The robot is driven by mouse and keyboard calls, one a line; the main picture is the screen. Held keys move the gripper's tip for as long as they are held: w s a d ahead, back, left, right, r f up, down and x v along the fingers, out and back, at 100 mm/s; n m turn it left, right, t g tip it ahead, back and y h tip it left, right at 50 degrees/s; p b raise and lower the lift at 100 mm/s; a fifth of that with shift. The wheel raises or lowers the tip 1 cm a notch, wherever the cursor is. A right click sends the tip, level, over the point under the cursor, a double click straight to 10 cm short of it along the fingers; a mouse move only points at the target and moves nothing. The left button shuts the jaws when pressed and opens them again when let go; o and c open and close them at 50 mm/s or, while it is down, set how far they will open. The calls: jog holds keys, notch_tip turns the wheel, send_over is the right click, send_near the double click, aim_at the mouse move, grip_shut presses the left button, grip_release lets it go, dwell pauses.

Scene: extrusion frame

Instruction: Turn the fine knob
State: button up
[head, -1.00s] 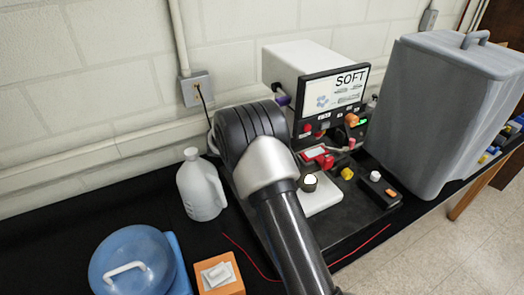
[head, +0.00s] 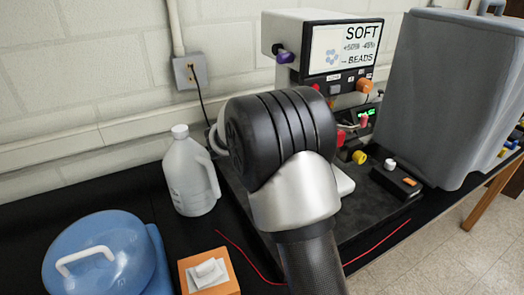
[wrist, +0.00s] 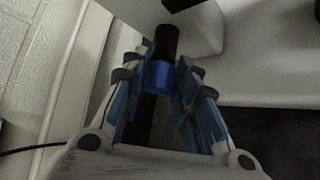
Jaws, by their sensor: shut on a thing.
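In the wrist view, a black cylinder with a blue collar (wrist: 159,77) stands between the blue-padded fingers of my gripper (wrist: 157,68). My gripper is shut on this blue-collared knob. I cannot tell from the picture whether it is the fine knob. In the head view, my arm hides the gripper and the knob it holds. The machine with a "SOFT BEADS" display (head: 345,47) stands behind my arm. A purple knob (head: 285,57) sticks out on its left side, and an orange knob (head: 364,86) is on its front.
A white jug (head: 189,178) stands left of my arm. A blue lidded container (head: 118,235) and an orange box (head: 207,280) are at the front left. A large grey bin (head: 440,110) stands at the right. A red wire (head: 380,230) lies on the black table.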

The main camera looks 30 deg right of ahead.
jog(key=m+t+b, duration=0.1)
jog(key=b, duration=0.2)
jog(key=shift+s+f+t, duration=0.1)
jog(key=shift+f+t, duration=0.3)
jog(key=shift+m+t+h, duration=1)
jog(key=shift+m+t, duration=0.4)
jog(key=shift+m, duration=0.1)
jog(key=o, duration=1.1)
jog(key=shift+c, duration=0.2)
jog(key=v, duration=1.2)
jog(key=shift+f, duration=0.15)
